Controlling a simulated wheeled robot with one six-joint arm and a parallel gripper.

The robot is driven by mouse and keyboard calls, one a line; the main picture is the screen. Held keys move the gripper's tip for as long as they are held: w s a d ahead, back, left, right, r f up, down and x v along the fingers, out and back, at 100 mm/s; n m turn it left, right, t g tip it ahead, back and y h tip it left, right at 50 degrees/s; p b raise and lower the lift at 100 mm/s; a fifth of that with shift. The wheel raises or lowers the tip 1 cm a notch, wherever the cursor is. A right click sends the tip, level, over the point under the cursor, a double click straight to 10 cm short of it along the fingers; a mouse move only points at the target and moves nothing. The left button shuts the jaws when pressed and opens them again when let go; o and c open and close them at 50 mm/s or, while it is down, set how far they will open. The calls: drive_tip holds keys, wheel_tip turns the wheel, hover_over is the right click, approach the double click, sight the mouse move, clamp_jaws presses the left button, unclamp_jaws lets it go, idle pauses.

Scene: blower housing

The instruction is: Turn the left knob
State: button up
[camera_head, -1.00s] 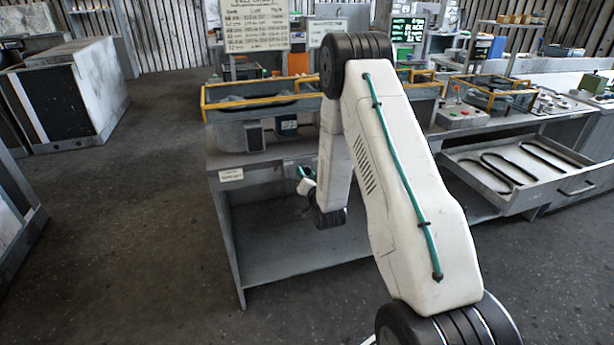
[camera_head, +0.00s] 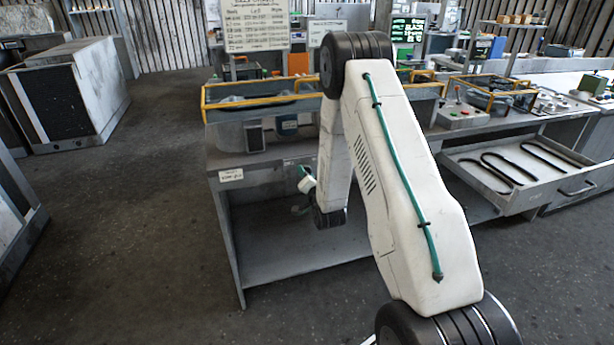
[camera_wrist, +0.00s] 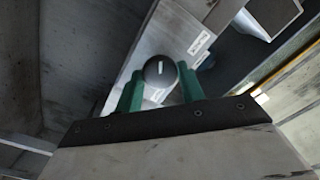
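A round dark knob (camera_wrist: 159,71) with a white pointer line shows in the wrist view, on a pale grey metal panel (camera_wrist: 166,29). My gripper (camera_wrist: 160,68) has two green fingers, one on each side of the knob. A narrow gap appears between each fingertip and the knob, so the fingers look open. In the head view my arm covers most of the gripper, and I cannot make out the knob there.
A white label (camera_wrist: 201,43) is on the panel beside the knob. The head view shows a grey workbench (camera_head: 282,274) with yellow rails (camera_head: 260,101) on top. An open drawer (camera_head: 478,186) holding dark belts juts out at right. The floor (camera_head: 130,220) at left is clear.

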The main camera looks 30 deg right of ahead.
drive_tip(key=o, duration=0.4)
drive_tip(key=shift+v, duration=3.95)
drive_tip(key=shift+d, duration=0.1)
